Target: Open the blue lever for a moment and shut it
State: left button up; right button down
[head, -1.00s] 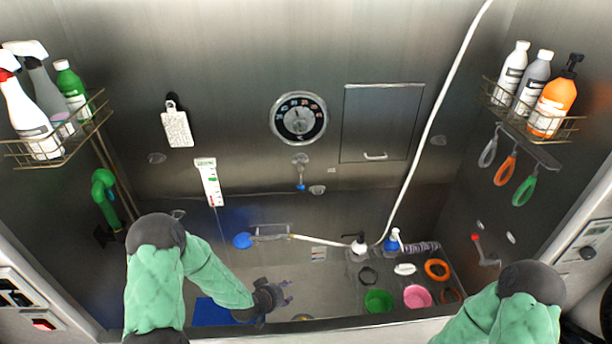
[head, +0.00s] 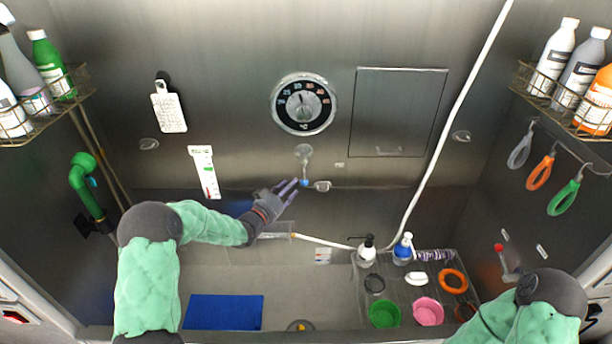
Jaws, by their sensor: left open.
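The blue lever (head: 304,183) is a small blue-tipped handle hanging below a metal fitting (head: 303,153) on the back wall, under the round dial. My left gripper (head: 291,188) is open, with its fingers just left of the blue tip. From this view I cannot tell whether they touch it. The lever points straight down. My right gripper is not in view; only my right arm shows at the lower right.
The round dial (head: 304,104) is above the lever. A white hose (head: 450,130) runs down to its right. A tray (head: 400,293) with bowls, rings and pump bottles stands at the lower right. A blue mat (head: 223,312) lies in the tub.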

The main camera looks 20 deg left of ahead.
aim_at(304, 173)
pick_arm(q)
jog(key=p+x, duration=0.1)
jog(key=x, duration=0.9)
jog(key=shift+w+p, duration=0.15)
jog(key=shift+p, duration=0.15)
jog(key=shift+c, duration=0.3)
grip_shut()
